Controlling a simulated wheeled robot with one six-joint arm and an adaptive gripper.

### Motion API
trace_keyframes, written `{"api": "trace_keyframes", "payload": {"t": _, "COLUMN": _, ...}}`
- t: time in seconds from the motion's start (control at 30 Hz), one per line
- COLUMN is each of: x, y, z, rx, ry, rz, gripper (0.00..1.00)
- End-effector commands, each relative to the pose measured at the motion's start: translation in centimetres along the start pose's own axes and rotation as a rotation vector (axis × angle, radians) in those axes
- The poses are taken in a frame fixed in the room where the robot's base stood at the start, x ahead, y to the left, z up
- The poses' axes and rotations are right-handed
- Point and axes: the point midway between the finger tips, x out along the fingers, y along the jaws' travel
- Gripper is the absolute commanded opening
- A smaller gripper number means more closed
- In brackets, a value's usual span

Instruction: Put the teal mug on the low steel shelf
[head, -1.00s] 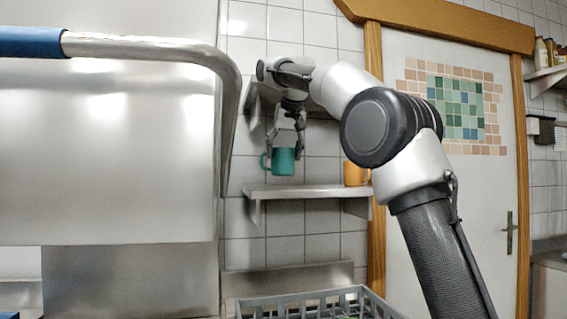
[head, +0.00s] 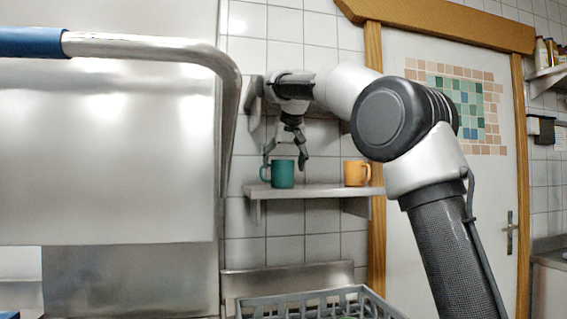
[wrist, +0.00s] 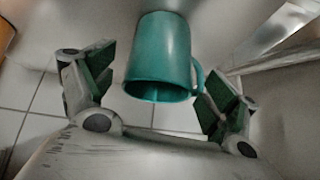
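The teal mug (head: 283,174) stands upright on the low steel shelf (head: 314,191), towards its left end, with its handle to the left in the head view. My gripper (head: 286,162) is just above and behind the mug, with its fingers spread apart. In the wrist view the teal mug (wrist: 160,62) lies beyond the fingertips of my gripper (wrist: 155,85), and a gap shows on its left side. The mug's handle is close to the right finger there; I cannot tell whether they touch.
An orange mug (head: 355,173) stands on the same shelf to the right. A grey crate (head: 310,299) is below the shelf. A steel hood with a bent handle rail (head: 225,110) rises at the left. Bare shelf lies between the two mugs.

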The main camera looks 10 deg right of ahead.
Motion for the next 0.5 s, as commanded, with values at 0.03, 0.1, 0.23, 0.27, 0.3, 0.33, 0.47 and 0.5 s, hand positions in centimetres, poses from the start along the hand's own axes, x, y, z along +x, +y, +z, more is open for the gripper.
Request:
{"api": "trace_keyframes", "payload": {"t": 0.03, "x": 0.0, "y": 0.0, "z": 0.0, "rx": 0.000, "ry": 0.000, "rz": 0.000, "gripper": 0.88}}
{"api": "trace_keyframes", "payload": {"t": 0.1, "x": 0.0, "y": 0.0, "z": 0.0, "rx": 0.000, "ry": 0.000, "rz": 0.000, "gripper": 0.88}}
{"api": "trace_keyframes", "payload": {"t": 0.23, "x": 0.0, "y": 0.0, "z": 0.0, "rx": 0.000, "ry": 0.000, "rz": 0.000, "gripper": 0.88}}
{"api": "trace_keyframes", "payload": {"t": 0.27, "x": -0.1, "y": 0.0, "z": -0.1, "rx": 0.000, "ry": 0.000, "rz": 0.000, "gripper": 0.88}}
{"api": "trace_keyframes", "payload": {"t": 0.3, "x": -0.2, "y": 0.0, "z": -0.1, "rx": 0.000, "ry": 0.000, "rz": 0.000, "gripper": 0.88}}
{"api": "trace_keyframes", "payload": {"t": 0.33, "x": -0.5, "y": 0.0, "z": -0.2, "rx": 0.000, "ry": 0.000, "rz": 0.000, "gripper": 0.88}}
{"api": "trace_keyframes", "payload": {"t": 0.47, "x": -2.5, "y": -0.1, "z": -0.2, "rx": 0.000, "ry": 0.003, "rz": -0.001, "gripper": 0.88}}
{"api": "trace_keyframes", "payload": {"t": 0.5, "x": -3.4, "y": -0.1, "z": -0.2, "rx": 0.000, "ry": 0.003, "rz": -0.001, "gripper": 0.88}}
